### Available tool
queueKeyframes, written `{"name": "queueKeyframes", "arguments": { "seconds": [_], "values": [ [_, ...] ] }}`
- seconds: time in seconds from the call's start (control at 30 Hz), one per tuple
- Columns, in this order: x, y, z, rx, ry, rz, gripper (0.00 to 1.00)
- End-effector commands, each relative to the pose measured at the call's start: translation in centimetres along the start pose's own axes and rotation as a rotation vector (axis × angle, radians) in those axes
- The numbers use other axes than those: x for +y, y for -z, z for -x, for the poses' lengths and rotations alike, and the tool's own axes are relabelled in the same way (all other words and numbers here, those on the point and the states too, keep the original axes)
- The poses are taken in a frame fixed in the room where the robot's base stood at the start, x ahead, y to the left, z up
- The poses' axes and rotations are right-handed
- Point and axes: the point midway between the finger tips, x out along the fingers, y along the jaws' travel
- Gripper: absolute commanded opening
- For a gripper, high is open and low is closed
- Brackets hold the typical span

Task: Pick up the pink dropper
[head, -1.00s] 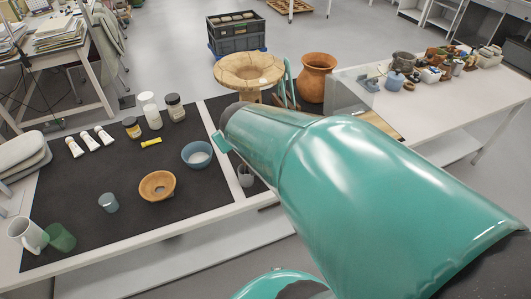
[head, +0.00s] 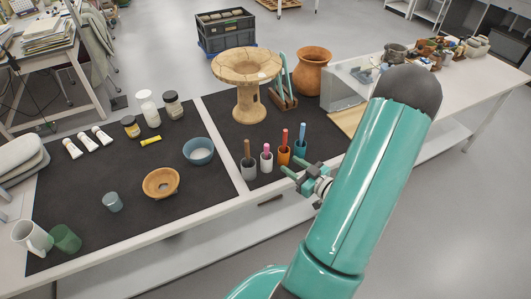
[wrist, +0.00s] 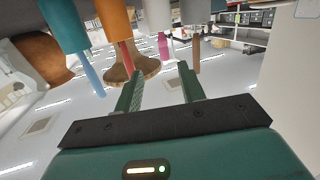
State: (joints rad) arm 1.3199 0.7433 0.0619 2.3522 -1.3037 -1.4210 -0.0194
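The pink dropper (head: 266,148) stands upright in a white cup (head: 266,163), between the brown and orange-red droppers. In the wrist view, where the scene appears upside down, the pink dropper (wrist: 163,46) hangs from the white cup (wrist: 157,15), beyond the gap between my fingers. My gripper (head: 292,168) is in front of the cup row, to the right of the white cup in the head view. In the wrist view my gripper (wrist: 161,73) is open, with nothing between its fingers, and apart from the pink dropper.
A grey cup with a brown dropper (head: 247,150), an orange cup with a red dropper (head: 285,137) and a dark teal cup with a blue dropper (head: 302,132) flank the white cup. A clay pedestal (head: 248,100) stands behind. A blue bowl (head: 198,151) is left.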

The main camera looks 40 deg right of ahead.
Motion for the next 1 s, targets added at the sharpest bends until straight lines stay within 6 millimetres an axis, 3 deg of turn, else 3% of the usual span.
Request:
{"name": "queueKeyframes", "arguments": {
  "seconds": [0.1,0.23,0.6,0.87,1.0],
  "values": [
    [-0.3,-0.4,1.4,0.074,0.000,-0.046,0.40],
    [-0.5,-0.3,0.9,0.100,0.004,-0.056,0.40],
    [-0.7,0.4,-5.8,0.098,0.004,-0.053,0.40],
    [-0.7,0.6,-7.7,0.098,0.002,-0.053,0.40],
    [-0.8,0.7,-9.7,0.099,0.004,-0.055,0.40]
  ]
}}
